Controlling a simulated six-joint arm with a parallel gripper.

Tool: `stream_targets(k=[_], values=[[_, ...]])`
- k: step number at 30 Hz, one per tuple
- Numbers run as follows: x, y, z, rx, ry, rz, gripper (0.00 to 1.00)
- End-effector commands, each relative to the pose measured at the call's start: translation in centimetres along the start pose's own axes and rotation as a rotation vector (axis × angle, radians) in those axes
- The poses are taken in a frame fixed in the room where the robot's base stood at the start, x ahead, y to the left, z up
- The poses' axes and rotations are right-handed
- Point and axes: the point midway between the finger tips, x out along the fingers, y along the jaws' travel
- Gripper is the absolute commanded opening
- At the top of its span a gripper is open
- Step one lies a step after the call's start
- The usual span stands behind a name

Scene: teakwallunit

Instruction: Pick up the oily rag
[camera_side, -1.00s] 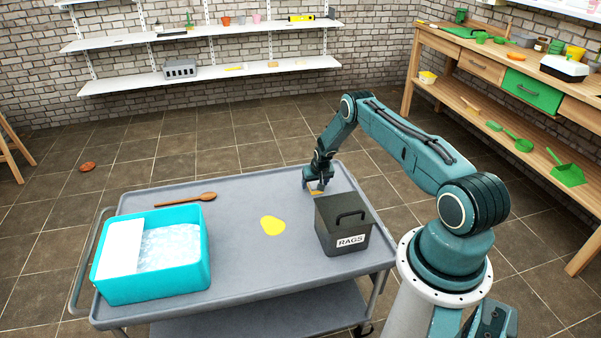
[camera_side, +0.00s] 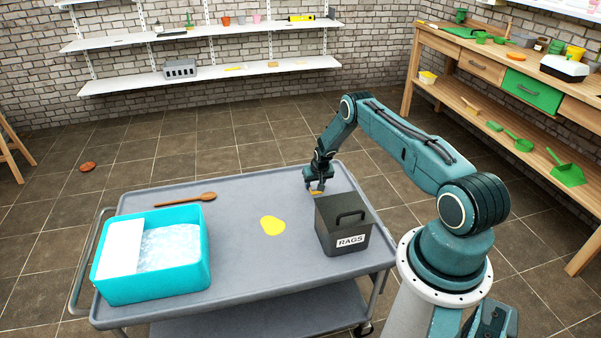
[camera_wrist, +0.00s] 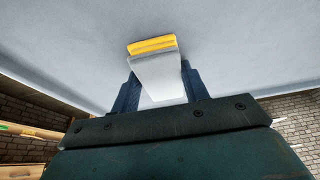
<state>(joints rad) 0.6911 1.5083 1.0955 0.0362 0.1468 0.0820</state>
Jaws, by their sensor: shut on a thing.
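My gripper (camera_side: 317,188) is at the far right part of the cart top, behind the rag bin.
The grey rag bin (camera_side: 343,228), labelled RAGS with a handled lid, stands close in front of my gripper. A yellow flat patch (camera_side: 272,226) lies mid-cart (camera_side: 235,270). A wooden spoon (camera_side: 186,199) and a turquoise tub (camera_side: 160,285) are at left.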

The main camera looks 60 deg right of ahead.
Motion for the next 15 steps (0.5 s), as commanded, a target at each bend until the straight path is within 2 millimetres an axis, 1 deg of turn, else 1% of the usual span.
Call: stream_targets(k=[8, 11, 15], values=[[-0.4, 0.0, -0.2, 0.000, 0.002, 0.000, 0.23], [-0.9, 0.0, -0.5, 0.000, 0.002, 0.000, 0.23], [-2.0, 0.0, -1.0, 0.000, 0.002, 0.000, 0.23]])
